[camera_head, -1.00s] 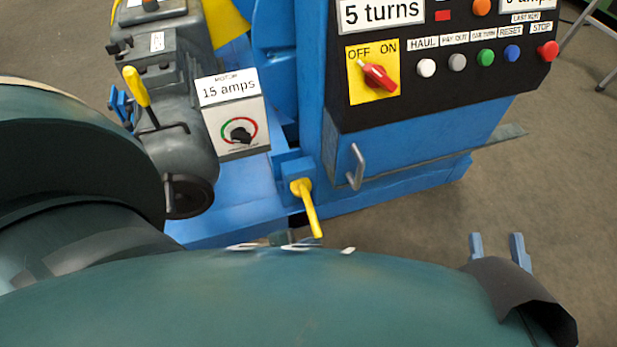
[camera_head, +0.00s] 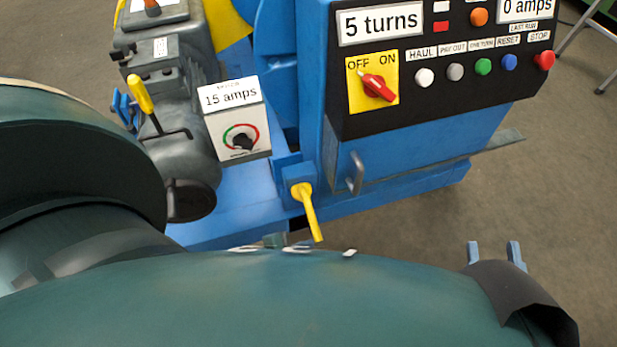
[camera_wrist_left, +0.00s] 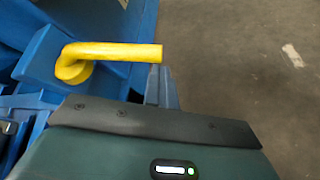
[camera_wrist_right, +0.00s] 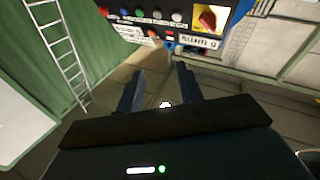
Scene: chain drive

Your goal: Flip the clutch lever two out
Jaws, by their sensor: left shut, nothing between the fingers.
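A yellow lever (camera_head: 308,212) sticks out of a blue block low on the blue machine, and its free end points down toward me. In the left wrist view this bent yellow lever (camera_wrist_left: 115,52) lies across the picture, with its free end over the fingertips. My left gripper (camera_wrist_left: 162,88) is shut and empty close to that end; whether it touches cannot be told. In the head view my green arm hides most of it. Another yellow-handled lever (camera_head: 141,95) stands in a slot on the grey gearbox. Neither lever carries a readable number. My right gripper (camera_head: 493,253) is open and empty.
The black control panel (camera_head: 440,80) has a red OFF/ON switch, several buttons, and displays reading "5 turns" and "0 amps". A motor box (camera_head: 238,120) reads "15 amps". A grey handle (camera_head: 355,173) sticks out beside the lower lever.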

